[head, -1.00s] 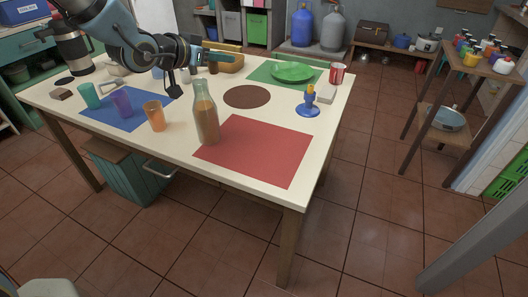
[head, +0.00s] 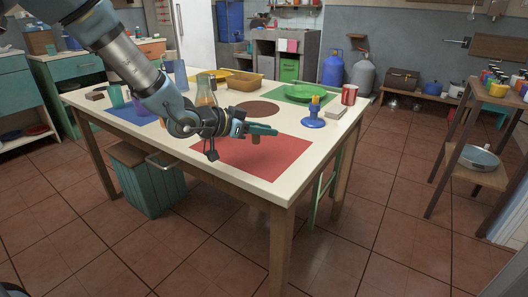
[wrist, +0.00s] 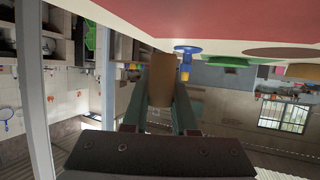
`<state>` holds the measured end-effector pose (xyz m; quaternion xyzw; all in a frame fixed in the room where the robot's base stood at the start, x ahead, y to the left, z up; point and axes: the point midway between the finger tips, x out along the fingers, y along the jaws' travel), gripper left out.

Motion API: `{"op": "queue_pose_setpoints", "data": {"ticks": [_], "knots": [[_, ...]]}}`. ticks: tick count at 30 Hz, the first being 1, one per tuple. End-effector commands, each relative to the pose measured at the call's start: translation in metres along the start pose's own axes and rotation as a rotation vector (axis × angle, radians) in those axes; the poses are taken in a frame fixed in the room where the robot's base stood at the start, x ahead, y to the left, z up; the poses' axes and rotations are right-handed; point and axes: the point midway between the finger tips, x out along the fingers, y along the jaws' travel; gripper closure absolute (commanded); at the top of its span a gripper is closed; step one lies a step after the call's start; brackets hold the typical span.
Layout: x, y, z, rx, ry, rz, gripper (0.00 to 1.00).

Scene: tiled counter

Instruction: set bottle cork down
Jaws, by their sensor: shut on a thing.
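The bottle cork (head: 256,140) is a small brown piece held between the green fingers of my gripper (head: 263,131), above the red mat (head: 290,158). In the wrist view the cork (wrist: 161,78) sits between the two fingertips of my gripper (wrist: 161,100), which are shut on it. The red mat (wrist: 210,18) shows at the top of that view, apart from the cork. The glass bottle (head: 207,88) stands on the table behind my arm, which hides its lower part.
The white table (head: 229,170) also holds a brown round mat (head: 272,112), a green plate (head: 309,92), a blue candle holder (head: 313,122) and a red can (head: 349,95). Cups (head: 116,96) stand at the left. The red mat's visible surface is clear.

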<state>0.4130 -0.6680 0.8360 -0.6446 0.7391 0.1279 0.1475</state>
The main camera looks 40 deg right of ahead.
Motion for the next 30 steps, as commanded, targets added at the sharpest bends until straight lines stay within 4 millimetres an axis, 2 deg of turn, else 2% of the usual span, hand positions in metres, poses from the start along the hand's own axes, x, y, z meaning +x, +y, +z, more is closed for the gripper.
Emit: {"op": "queue_pose_setpoints", "data": {"ticks": [1, 7, 14, 25, 26, 30], "knots": [[0.004, 0.001, 0.007, -0.003, 0.000, 0.002, 1.00], [0.009, 0.001, 0.021, -0.001, -0.001, 0.001, 1.00], [0.020, 0.001, 0.048, -0.001, -0.001, 0.001, 1.00], [0.022, 0.000, 0.052, 0.000, 0.000, 0.000, 1.00], [0.022, 0.000, 0.052, 0.000, 0.000, 0.000, 0.73], [0.021, 0.000, 0.051, 0.000, 0.000, 0.000, 0.57]]}}
